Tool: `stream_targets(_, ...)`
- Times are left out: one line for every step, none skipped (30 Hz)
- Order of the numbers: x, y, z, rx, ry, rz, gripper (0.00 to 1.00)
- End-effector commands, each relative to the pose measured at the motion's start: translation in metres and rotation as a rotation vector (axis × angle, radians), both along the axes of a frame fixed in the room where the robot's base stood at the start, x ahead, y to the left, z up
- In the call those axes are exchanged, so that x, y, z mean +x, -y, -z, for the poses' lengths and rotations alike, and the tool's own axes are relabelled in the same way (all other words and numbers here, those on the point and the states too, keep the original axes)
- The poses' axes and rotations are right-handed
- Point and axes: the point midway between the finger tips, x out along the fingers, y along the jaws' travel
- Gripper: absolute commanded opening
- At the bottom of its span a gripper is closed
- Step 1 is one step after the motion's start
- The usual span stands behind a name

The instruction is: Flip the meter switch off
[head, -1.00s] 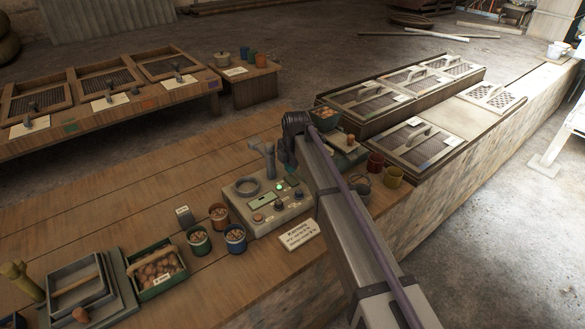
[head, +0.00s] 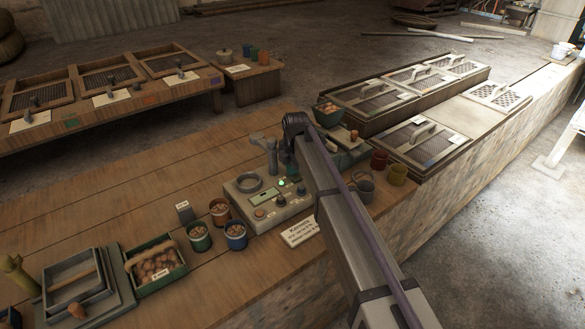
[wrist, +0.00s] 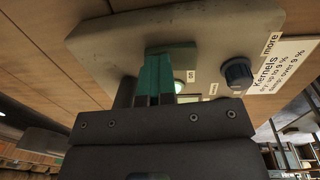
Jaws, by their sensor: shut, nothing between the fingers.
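The meter is a pale grey box (head: 262,217) on the wooden bench in the head view, with a ring on top, a small display, several knobs and a lit green light (head: 282,183). Its face also fills the upper part of the wrist view (wrist: 105,47). My gripper (head: 291,181) is at the meter's far right part, partly hidden by my arm. In the wrist view its teal fingers (wrist: 158,74) are shut and empty, close to the meter's face by the small label and the lit light. I cannot make out the switch or whether the fingers touch it.
A dark knob (wrist: 237,73) is right of the fingers. A white sign (head: 300,232) lies before the meter. Cups (head: 236,237) and a green crate (head: 155,266) stand to the left; mugs (head: 364,187) and screened trays (head: 424,143) to the right. Bare bench lies behind the cups.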

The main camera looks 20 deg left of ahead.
Motion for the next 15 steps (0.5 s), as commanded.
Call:
stream_targets(-0.0041, 0.0047, -0.0006, -0.004, -0.004, 0.000, 0.00)
stream_targets(-0.0050, 0.0060, -0.0010, -0.004, -0.004, 0.000, 0.00)
stream_targets(-0.0060, 0.0077, -0.0015, -0.004, -0.004, 0.000, 0.00)
stream_targets(-0.0067, 0.0088, -0.0019, -0.004, -0.004, 0.000, 0.00)
stream_targets(-0.0073, 0.0097, -0.0022, -0.004, -0.004, 0.000, 0.00)
stream_targets(-0.0077, 0.0106, -0.0026, -0.004, -0.004, 0.000, 0.00)
stream_targets(-0.0079, 0.0109, -0.0026, -0.004, -0.004, 0.000, 0.00)
stream_targets(-0.0079, 0.0111, -0.0026, -0.004, -0.004, 0.000, 0.00)
stream_targets(-0.0078, 0.0110, -0.0025, -0.004, -0.004, 0.000, 0.00)
stream_targets(-0.0076, 0.0109, -0.0024, -0.004, -0.004, 0.000, 0.00)
stream_targets(-0.0076, 0.0108, -0.0025, -0.004, -0.004, 0.000, 0.00)
stream_targets(-0.0074, 0.0107, -0.0025, -0.004, -0.004, 0.000, 0.00)
stream_targets(-0.0075, 0.0107, -0.0025, -0.004, -0.004, 0.000, 0.00)
stream_targets(-0.0075, 0.0107, -0.0026, -0.004, -0.004, 0.000, 0.00)
stream_targets(-0.0075, 0.0106, -0.0029, -0.003, -0.003, 0.000, 0.00)
